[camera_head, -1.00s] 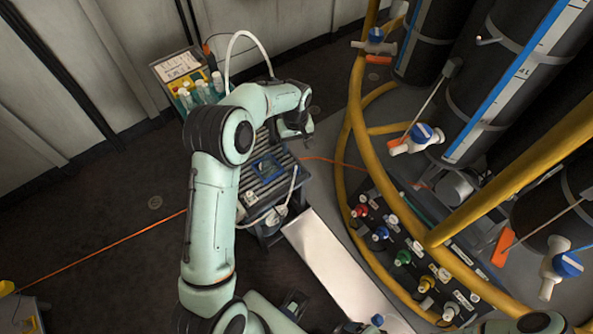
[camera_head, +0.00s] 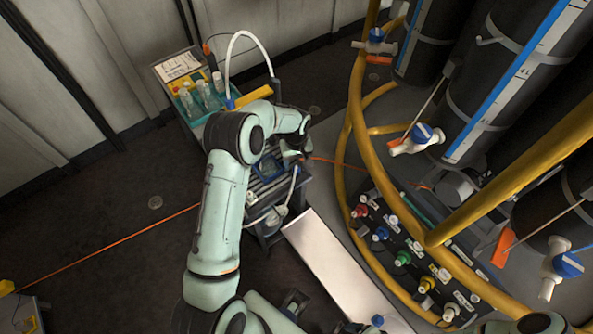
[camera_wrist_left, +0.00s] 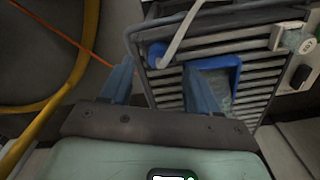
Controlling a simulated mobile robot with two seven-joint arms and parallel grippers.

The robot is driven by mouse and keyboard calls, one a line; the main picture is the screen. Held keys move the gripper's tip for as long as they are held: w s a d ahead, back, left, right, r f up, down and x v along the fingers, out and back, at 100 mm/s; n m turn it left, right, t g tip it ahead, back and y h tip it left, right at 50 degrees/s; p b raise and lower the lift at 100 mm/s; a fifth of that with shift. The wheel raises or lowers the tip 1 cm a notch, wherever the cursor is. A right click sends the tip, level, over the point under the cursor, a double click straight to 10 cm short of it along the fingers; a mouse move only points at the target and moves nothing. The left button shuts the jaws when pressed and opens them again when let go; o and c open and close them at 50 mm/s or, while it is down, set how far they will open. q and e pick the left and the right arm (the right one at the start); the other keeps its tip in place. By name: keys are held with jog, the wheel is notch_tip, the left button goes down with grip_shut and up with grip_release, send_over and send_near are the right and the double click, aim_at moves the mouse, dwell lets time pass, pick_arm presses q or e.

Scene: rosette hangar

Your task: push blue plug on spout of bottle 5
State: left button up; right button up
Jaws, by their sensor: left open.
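My left gripper (camera_head: 291,155) is over the slatted cart top in the head view; its fingers are hard to make out there. In the left wrist view the gripper (camera_wrist_left: 160,88) is open, fingers apart, nothing between them. Several clear bottles (camera_head: 203,88) stand in a teal crate (camera_head: 165,75) behind my elbow; I cannot read which is bottle 5. A small blue piece (camera_head: 230,104) shows beside my elbow; I cannot tell whether it is the plug. My right gripper is not seen.
Yellow rails (camera_head: 350,130) curve around a panel of coloured connectors (camera_head: 402,258) and dark cylinders with blue-handled valves (camera_head: 422,133) on the right. Dark floor (camera_head: 95,210) is open at left.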

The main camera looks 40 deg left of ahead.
aim_at(297, 168)
pick_arm(q)
notch_tip(297, 168, down, 4)
jog(key=shift+r, duration=0.15)
jog(key=c, duration=1.1)
jog(key=shift+o, duration=0.2)
jog(key=shift+r, duration=0.2)
notch_tip(297, 168, up, 20)
jog(key=shift+f+p, duration=0.15)
jog(key=shift+p, duration=0.25)
jog(key=shift+d, duration=0.1)
